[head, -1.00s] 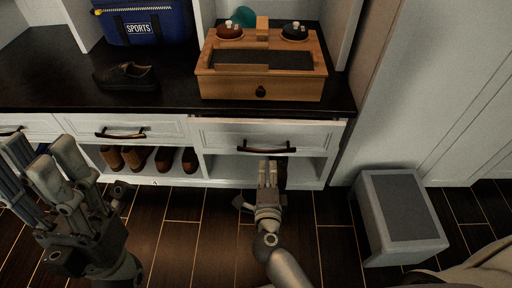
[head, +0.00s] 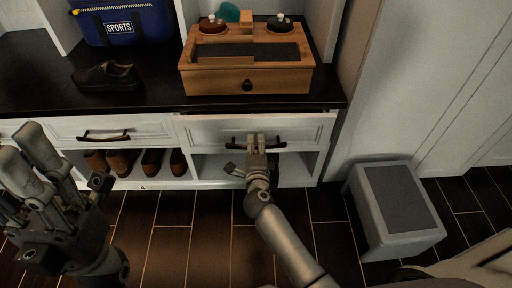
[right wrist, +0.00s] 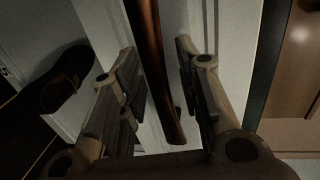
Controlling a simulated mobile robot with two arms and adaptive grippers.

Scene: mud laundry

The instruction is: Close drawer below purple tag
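A white drawer (head: 210,133) with a dark bronze bar handle (head: 290,146) sits at the right end of the cabinet. A pale strip shows along its top, so it appears slightly pulled out. No purple tag can be made out. My right gripper (head: 256,141) is at the handle. In the right wrist view, the handle (right wrist: 152,60) runs between the parted fingers (right wrist: 160,85), with gaps on both sides. My left gripper (head: 35,155) is at the left in the head view, empty with its fingers apart, in front of the cabinet.
Another drawer (head: 152,126) is to the left, above brown shoes (head: 122,162). The dark counter (head: 150,107) holds a wooden box (head: 215,80), a black shoe (head: 108,78) and a blue sports bag (head: 150,22). A grey stool (head: 402,198) stands at right. Floor between is clear.

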